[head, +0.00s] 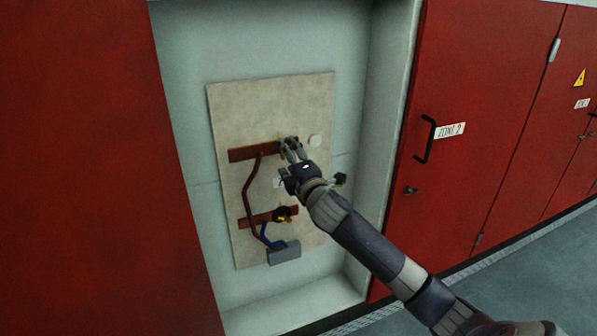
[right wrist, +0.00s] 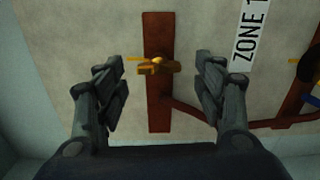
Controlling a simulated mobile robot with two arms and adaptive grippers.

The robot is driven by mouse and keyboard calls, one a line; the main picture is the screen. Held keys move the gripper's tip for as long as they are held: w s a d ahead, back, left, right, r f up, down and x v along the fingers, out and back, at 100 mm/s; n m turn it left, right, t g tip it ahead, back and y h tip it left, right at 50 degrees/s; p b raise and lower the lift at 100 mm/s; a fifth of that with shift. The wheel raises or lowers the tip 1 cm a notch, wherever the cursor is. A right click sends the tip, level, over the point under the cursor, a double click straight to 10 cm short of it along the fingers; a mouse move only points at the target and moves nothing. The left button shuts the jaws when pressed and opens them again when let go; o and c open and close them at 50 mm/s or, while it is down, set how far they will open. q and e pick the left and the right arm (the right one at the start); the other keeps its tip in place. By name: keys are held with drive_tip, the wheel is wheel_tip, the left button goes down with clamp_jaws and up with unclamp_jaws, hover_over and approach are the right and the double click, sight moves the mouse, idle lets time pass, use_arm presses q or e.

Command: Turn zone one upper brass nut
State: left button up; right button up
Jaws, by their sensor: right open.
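The upper brass nut (right wrist: 157,66) sits on the upper copper bar (right wrist: 156,110), which is fixed to a beige panel. In the right wrist view it lies between the two fingers of my right gripper (right wrist: 162,85), a little toward the top. The fingers are open and apart from it on both sides. In the head view my right gripper (head: 289,147) is at the right end of the upper bar (head: 252,150) and hides most of the nut there. My left gripper is not in view.
The panel (head: 230,110) is inside a pale recess between red doors. Below are a lower copper bar (head: 258,219) with a dark round part (head: 282,214), a bent copper strip (head: 249,190), and a grey block (head: 284,253). A "ZONE 1" label (right wrist: 246,35) is beside the bar.

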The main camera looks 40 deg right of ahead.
drive_tip(key=v, duration=0.9)
drive_tip(key=shift+s, duration=0.2)
drive_tip(key=s+d+f+m+g, duration=0.1)
drive_tip(key=s+f+m+g, duration=0.15)
drive_tip(key=f, duration=1.45)
drive_tip(key=s+d+f+m+g, duration=0.1)
drive_tip(key=f+m+g, duration=0.25)
drive_tip(key=f, duration=1.35)
drive_tip(key=s+a+f+m+g+y, duration=0.1)
drive_tip(key=s+f+g, duration=0.1)
drive_tip(key=s+f, duration=0.35)
drive_tip(key=s+a+f+m+g, duration=0.1)
drive_tip(key=s+f, duration=0.2)
drive_tip(key=f, duration=0.6)
drive_tip(key=s+a+f+m+g+y, duration=0.15)
drive_tip(key=s+a+f+g, duration=0.35)
drive_tip(key=s+f, duration=0.95)
drive_tip(key=s+a+f+m+g, duration=0.1)
drive_tip(key=s+a+f, duration=0.2)
drive_tip(key=s, duration=0.4)
drive_tip(key=s+a+f+m+y, duration=0.1)
drive_tip(key=s+a+f, duration=0.2)
drive_tip(key=s+a, duration=0.2)
drive_tip(key=s+a+f+m+g, duration=0.1)
drive_tip(key=s+a+f+m, duration=0.1)
drive_tip(key=s, duration=0.9)
drive_tip(key=shift+a+f+g+b, duration=0.3)
drive_tip(key=shift+a+f+b, duration=0.25)
drive_tip(key=shift+a, duration=0.4)
